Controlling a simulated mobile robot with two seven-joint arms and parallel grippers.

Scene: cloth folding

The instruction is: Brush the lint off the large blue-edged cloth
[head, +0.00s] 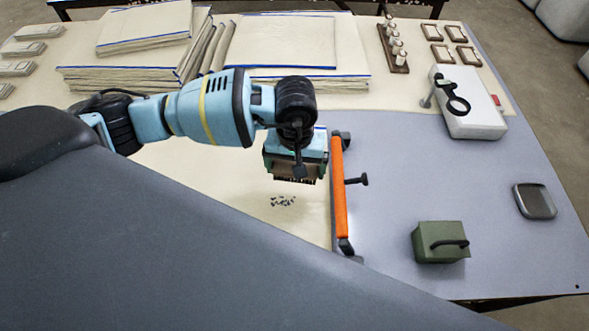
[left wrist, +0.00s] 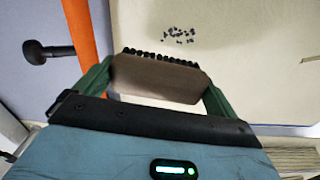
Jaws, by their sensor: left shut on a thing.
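The large cream cloth (head: 235,185) lies flat on the table, partly hidden by my arm and body; it also shows in the left wrist view (left wrist: 255,65). A small patch of dark lint (head: 283,201) lies on it near its right side, and shows in the left wrist view (left wrist: 179,35). My left gripper (head: 297,172) is shut on a brush with a brown wooden block (left wrist: 155,80) and black bristles. The brush is just beyond the lint in the head view. I cannot tell whether its bristles touch the cloth. My right gripper is not in view.
An orange bar (head: 340,190) with black ends and a side knob runs along the cloth's right edge. A green handled block (head: 427,246), a dark tray (head: 535,202) and a white device (head: 480,115) stand right. Folded cloth stacks (head: 120,75) lie behind. Grey table between is clear.

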